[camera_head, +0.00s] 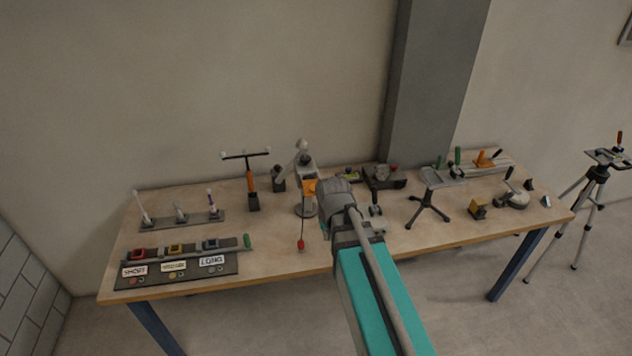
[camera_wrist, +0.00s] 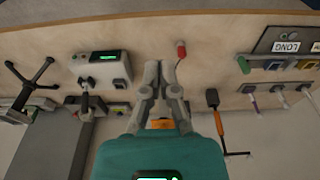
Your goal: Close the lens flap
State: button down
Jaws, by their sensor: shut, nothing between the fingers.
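I cannot make out the lens flap with certainty in either view. A grey device on a round-based stand (camera_head: 305,210) is on the table beside the end of my arm, with an orange part (camera_head: 309,187) on it; my arm partly covers this area. In the wrist view, an orange patch (camera_wrist: 160,124) shows between the bases of my fingers; I cannot tell what it belongs to. My gripper (camera_wrist: 160,70) is shut and empty, its fingertips close together in front of the wooden tabletop.
A red-ended cord piece (camera_head: 300,245) lies near the table's (camera_head: 270,255) front edge. At left are a rod rack (camera_head: 180,222) and a labelled block panel (camera_head: 180,272). An orange-handled T-bar (camera_head: 251,182) stands behind; a stand with splayed legs (camera_head: 428,205) is at right.

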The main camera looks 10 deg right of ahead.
aim_at(314, 190)
jog(key=w+r+t+p, duration=0.3)
jog(key=w+r+p, duration=0.5)
jog(key=w+r, duration=0.3)
jog(key=w, duration=0.4)
jog(key=shift+w+d+r+t+p, duration=0.3)
jog(key=shift+w+r, duration=0.05)
jog(key=shift+w, duration=0.05)
jog(key=shift+f, duration=0.2)
jog(key=b+x, duration=1.2)
jog(key=x, duration=0.1)
jog(key=shift+w+f+b, duration=0.15)
jog(key=shift+f+b, duration=0.15)
jog(key=shift+d+f, duration=0.1)
jog(key=shift+d, duration=0.05)
